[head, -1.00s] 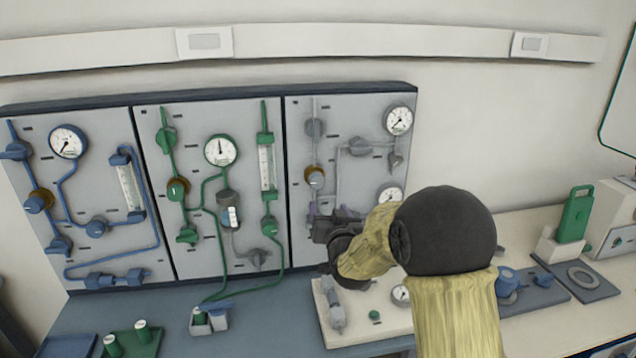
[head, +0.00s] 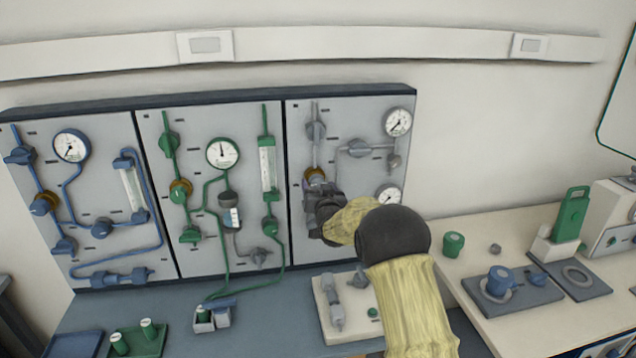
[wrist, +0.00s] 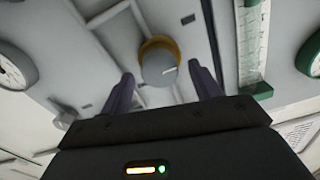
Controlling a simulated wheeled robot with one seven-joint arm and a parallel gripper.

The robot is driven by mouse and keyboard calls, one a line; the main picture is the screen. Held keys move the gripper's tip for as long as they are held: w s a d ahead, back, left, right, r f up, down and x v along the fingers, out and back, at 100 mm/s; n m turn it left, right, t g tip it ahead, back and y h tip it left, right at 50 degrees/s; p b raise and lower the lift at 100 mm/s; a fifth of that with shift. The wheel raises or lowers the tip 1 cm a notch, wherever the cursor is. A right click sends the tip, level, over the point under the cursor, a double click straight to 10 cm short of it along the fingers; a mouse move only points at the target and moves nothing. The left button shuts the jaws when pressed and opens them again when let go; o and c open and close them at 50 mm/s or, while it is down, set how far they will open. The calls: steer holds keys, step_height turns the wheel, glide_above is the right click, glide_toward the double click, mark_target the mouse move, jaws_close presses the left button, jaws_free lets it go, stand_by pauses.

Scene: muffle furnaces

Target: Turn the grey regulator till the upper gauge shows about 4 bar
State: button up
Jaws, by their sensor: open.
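The grey regulator (head: 316,178) sits on the right-hand grey panel, and in the head view my gripper mostly hides it. In the wrist view its round grey knob (wrist: 159,68) with a brass collar lies between the two dark fingers. My gripper (wrist: 163,88) is open, with a finger on each side of the knob and visible gaps. It also shows in the head view (head: 318,208), in front of the panel. The upper gauge (head: 398,122) is at the panel's top right. Its needle seems to point lower left; the figures are too small to read.
A lower gauge (head: 389,196) is partly hidden by my arm. Grey pipes and a valve (head: 358,147) lie nearby on the panel. The green flowmeter (wrist: 250,45) stands close to one finger's side. A pale block with fittings (head: 322,310) stands below on the bench.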

steer(key=shift+x, duration=0.8)
steer(key=shift+c, duration=0.2)
steer(key=c, duration=0.9)
steer(key=shift+c, duration=0.2)
